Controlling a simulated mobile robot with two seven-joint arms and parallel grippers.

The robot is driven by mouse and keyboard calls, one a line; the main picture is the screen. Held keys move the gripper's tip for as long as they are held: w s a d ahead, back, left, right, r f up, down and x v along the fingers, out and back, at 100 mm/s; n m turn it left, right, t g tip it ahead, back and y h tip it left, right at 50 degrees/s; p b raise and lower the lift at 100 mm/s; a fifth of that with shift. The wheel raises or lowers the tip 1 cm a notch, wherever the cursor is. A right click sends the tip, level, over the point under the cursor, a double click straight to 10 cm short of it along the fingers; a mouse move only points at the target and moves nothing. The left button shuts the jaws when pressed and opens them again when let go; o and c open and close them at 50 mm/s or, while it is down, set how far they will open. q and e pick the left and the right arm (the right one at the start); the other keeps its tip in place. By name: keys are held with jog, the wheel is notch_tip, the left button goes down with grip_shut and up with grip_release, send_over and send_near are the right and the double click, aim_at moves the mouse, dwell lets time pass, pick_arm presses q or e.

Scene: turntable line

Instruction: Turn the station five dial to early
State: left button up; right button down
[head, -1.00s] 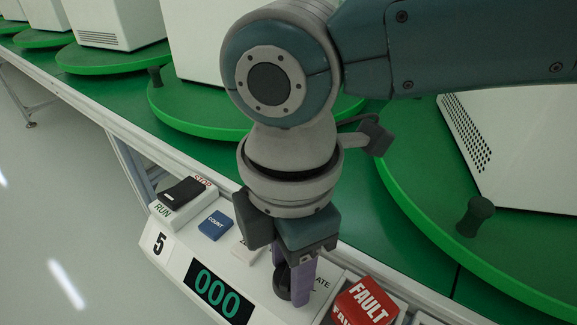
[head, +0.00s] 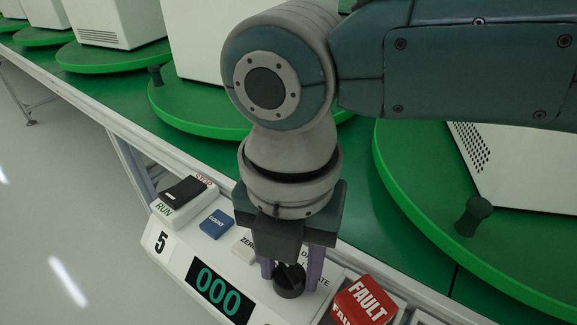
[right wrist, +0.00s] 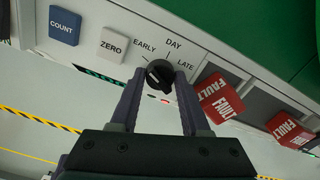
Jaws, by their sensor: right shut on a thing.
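The station five dial (head: 289,281) is a black round knob on the white control panel with the number 5 sign. In the right wrist view the dial (right wrist: 159,75) sits below the labels EARLY, DAY and LATE, which run left to right. Its exact setting is hard to tell; a pale mark shows on its face. My right gripper (head: 290,271) points down with its purple fingers on either side of the dial. In the right wrist view my gripper (right wrist: 158,82) is shut on the knob. My left gripper is not in view.
On the same panel are a black RUN/STOP switch (head: 184,190), a blue COUNT button (head: 217,223), a white ZERO button (right wrist: 112,45) and a green 000 display (head: 218,292). A red FAULT block (head: 364,302) stands close right of the dial. Green turntables (head: 430,200) lie behind.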

aim_at(288, 270)
jog(key=shift+n, duration=0.6)
jog(key=shift+c, duration=1.8)
grip_release()
jog(key=shift+r, duration=0.15)
notch_tip(288, 270, up, 8)
jog(key=shift+r+p, duration=0.25)
jog(key=shift+p, duration=1)
jog(key=shift+r, duration=0.6)
jog(key=shift+s+a, duration=0.1)
